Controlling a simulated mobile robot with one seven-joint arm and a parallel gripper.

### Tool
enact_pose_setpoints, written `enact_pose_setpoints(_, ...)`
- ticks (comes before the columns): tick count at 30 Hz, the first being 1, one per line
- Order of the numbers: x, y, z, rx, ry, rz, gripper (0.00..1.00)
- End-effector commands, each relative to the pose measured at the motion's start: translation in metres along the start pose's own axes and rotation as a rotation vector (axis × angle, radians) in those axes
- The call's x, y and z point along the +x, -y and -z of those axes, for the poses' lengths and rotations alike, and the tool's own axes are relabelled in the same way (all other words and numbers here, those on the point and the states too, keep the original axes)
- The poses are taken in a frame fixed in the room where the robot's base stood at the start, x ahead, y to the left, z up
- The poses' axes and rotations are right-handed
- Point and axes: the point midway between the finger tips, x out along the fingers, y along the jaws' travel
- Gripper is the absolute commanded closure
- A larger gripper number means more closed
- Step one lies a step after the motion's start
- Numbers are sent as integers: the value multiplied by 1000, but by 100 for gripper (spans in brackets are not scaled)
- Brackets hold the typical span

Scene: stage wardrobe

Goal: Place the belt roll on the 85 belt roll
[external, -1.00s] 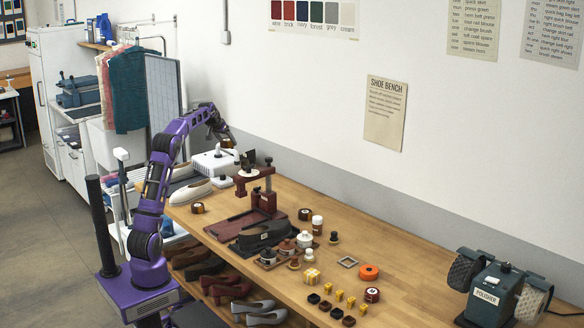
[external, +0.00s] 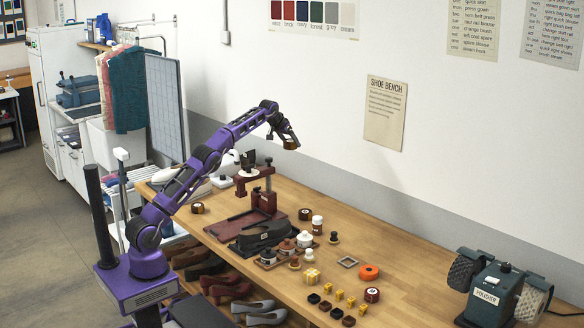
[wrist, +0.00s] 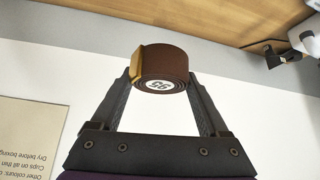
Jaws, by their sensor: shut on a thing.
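My gripper (wrist: 158,95) is shut on a brown belt roll (wrist: 165,66) with a gold buckle and a white label that seems to read 95. In the external view my gripper (external: 289,140) holds the roll high above the bench, in front of the wall. Two dark rolls with gold parts lie on the bench, one at the left (external: 197,208) and one near the press (external: 305,214). A dark red roll with a white label (external: 372,295) lies near the front right. Their numbers are too small to read, so I cannot tell which is the 85 belt roll.
A polisher (external: 490,294) stands at the right. The bench between the orange ring and polisher is clear.

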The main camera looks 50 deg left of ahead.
Motion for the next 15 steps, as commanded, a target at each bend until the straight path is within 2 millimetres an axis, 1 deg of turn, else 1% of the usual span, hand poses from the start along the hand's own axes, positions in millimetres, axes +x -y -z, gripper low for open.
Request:
enact_pose_setpoints(1, 0, -17, 1, 13, -1, -7, 83)
enact_pose_setpoints(3, 2, -35, 1, 23, 0, -14, 83)
enact_pose_setpoints(10, 4, -86, -2, 54, -4, -35, 83)
enact_pose_setpoints(11, 4, -91, -3, 57, -3, -37, 83)
enact_pose_setpoints(12, 7, -87, -4, 52, -3, -34, 83)
enact_pose_setpoints(15, 13, -86, -8, 51, -1, -34, 83)
